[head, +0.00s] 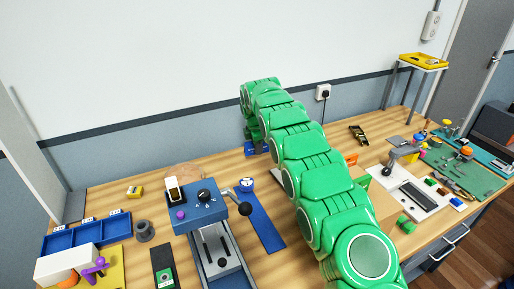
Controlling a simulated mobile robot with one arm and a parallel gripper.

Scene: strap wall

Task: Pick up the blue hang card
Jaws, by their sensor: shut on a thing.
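My green arm reaches from the lower right to the back of the wooden bench. Its end bends down there, and my gripper (254,142) is low, close to the bench top near the wall. A small blue piece, which looks like the blue hang card (262,148), shows at the gripper's tip. My gripper is shut on it. The arm hides most of the jaws and much of the card, so its tilt and any contact with the bench cannot be told.
A blue machine (201,205) with a lever and a flat blue strip (262,220) are left of my arm. A blue bin (87,235) is far left. A cardboard box (378,205), a white tray (415,190) and a green mat (468,172) are right. The back left bench is fairly clear.

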